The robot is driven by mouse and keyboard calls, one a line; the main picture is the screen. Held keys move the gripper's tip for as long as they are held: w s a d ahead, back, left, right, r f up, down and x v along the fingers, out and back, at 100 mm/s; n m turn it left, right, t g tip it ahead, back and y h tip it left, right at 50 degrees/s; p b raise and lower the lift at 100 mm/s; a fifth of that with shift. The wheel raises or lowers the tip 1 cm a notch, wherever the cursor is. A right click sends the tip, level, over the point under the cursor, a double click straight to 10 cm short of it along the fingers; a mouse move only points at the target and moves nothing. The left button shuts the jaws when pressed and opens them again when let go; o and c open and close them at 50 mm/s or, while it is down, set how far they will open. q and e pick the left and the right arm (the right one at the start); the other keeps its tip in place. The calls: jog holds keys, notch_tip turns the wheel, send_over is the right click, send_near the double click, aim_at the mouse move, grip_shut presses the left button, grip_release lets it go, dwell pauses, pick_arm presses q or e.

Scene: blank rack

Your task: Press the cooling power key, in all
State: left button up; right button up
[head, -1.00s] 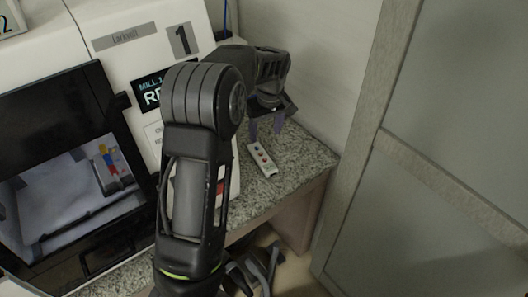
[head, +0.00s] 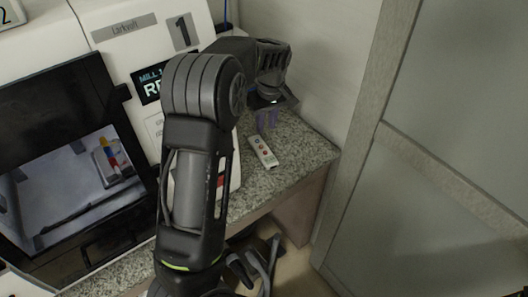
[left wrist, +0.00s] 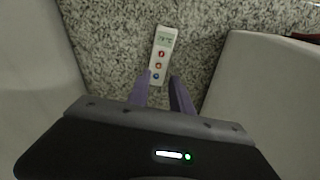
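A slim white remote (head: 263,151) lies flat on the speckled counter, with a small display and a column of coloured keys. In the left wrist view the remote (left wrist: 159,58) shows its grey-green display at the far end, then a red key (left wrist: 160,54), an orange-red key (left wrist: 158,65) and a blue key (left wrist: 156,76) nearest my fingers. My left gripper (head: 267,122) hangs over the counter just beyond the remote in the head view. In the left wrist view its purple fingers (left wrist: 160,84) stand a little apart with nothing between them, near the blue-key end. My right gripper is not seen.
The speckled counter (head: 290,150) has bare room around the remote. A white machine (head: 110,65) with a dark window and a screen stands at left. A wall lies behind, and a framed grey panel (head: 450,150) stands at right.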

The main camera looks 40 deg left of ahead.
pick_arm(q)
grip_shut()
dwell(1.1)
